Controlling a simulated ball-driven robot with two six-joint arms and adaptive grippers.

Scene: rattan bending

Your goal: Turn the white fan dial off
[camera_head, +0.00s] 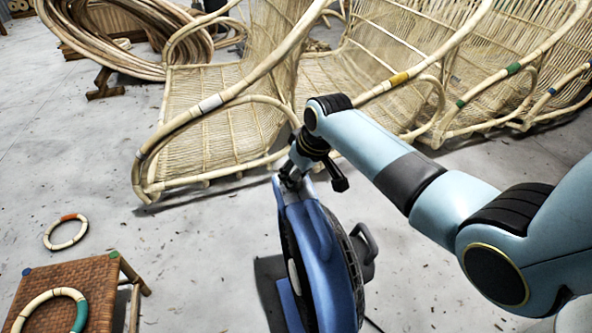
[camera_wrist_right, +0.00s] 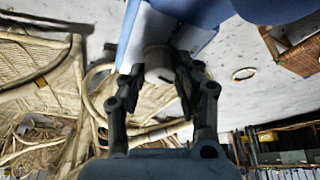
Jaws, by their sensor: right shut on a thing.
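A blue fan (camera_head: 325,250) stands on the floor at the bottom middle of the head view. Its blue body (camera_wrist_right: 205,12) also shows at the top of the right wrist view. The white dial (camera_wrist_right: 157,62) sticks out from the fan's pale panel between the fingers of my right gripper (camera_wrist_right: 158,78). The fingers are closed on the dial's two sides. In the head view my right gripper (camera_head: 291,176) is at the top end of the fan, and the dial is too small or hidden to make out there. Which way the dial is set cannot be read. My left gripper is not in view.
Several rattan chair frames (camera_head: 240,105) stand just behind the fan and my gripper. A coil of rattan poles (camera_head: 125,42) lies at the back left. A woven stool (camera_head: 88,282) with a ring (camera_head: 35,297) on it stands at the lower left. Another ring (camera_head: 66,231) lies on open floor.

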